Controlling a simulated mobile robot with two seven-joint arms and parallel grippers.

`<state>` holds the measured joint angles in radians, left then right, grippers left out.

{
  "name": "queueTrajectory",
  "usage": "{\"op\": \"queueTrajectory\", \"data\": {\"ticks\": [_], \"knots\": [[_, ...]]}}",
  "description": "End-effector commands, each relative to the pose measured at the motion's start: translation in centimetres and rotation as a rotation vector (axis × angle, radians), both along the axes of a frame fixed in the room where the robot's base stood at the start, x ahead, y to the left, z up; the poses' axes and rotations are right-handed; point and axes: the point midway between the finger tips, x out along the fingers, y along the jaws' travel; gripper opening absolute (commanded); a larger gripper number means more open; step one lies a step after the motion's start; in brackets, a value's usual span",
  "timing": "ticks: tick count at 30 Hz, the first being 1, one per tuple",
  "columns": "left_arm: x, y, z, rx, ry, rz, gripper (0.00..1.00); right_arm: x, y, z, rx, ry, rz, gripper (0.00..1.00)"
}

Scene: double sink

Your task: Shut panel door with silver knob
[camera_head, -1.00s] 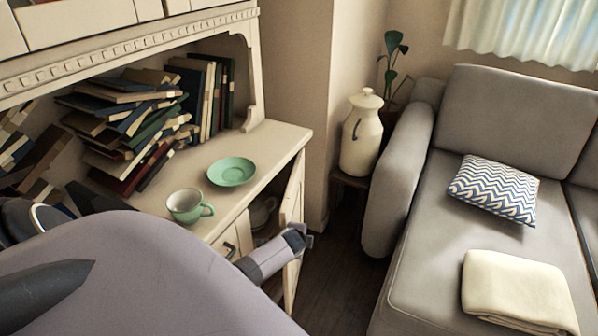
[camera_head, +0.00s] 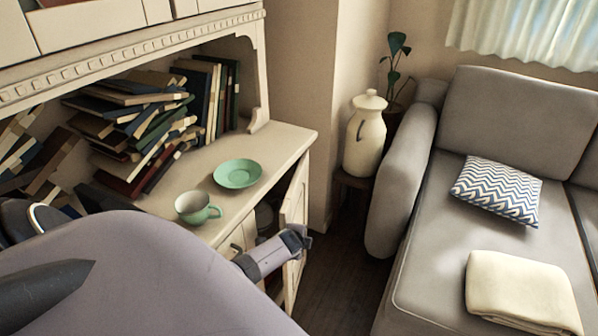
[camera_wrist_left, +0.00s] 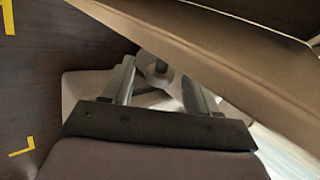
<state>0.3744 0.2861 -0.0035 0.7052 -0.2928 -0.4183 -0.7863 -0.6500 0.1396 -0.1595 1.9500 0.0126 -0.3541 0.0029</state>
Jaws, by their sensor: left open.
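The cream cabinet's panel door (camera_head: 294,200) stands ajar at the cabinet's right end, leaving a dark gap into the inside. My left gripper (camera_head: 304,238) is at this door, in front of its face, and partly hides it. In the left wrist view my left gripper (camera_wrist_left: 160,88) is open, with a small greyish round piece (camera_wrist_left: 158,72) between its fingers. It looks like the silver knob, but I cannot tell whether the fingers touch it. A pale surface behind the fingers may be the door. My right gripper is not in view.
The cabinet top (camera_head: 262,172) overhangs close to the gripper and holds a green cup (camera_head: 194,208), a green saucer (camera_head: 238,173) and piled books (camera_head: 135,125). A grey sofa (camera_head: 425,250) stands right, with dark floor (camera_head: 345,265) between. A cream jar (camera_head: 364,140) stands behind.

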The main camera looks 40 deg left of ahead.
Motion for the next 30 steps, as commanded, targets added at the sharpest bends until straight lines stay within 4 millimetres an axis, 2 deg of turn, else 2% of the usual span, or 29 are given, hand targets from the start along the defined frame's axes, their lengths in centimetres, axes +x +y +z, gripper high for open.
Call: {"op": "queueTrajectory", "data": {"ticks": [10, 21, 30], "knots": [[-0.3, -0.2, 0.5, 0.0, -0.001, -0.001, 0.59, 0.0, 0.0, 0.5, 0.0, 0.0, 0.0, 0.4], [-2.7, -1.7, 3.5, 0.0, 0.001, -0.002, 0.59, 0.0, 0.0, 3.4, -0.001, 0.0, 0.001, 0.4], [-4.1, -2.6, 4.9, 0.0, 0.001, -0.001, 0.59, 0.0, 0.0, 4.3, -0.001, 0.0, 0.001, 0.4]]}}
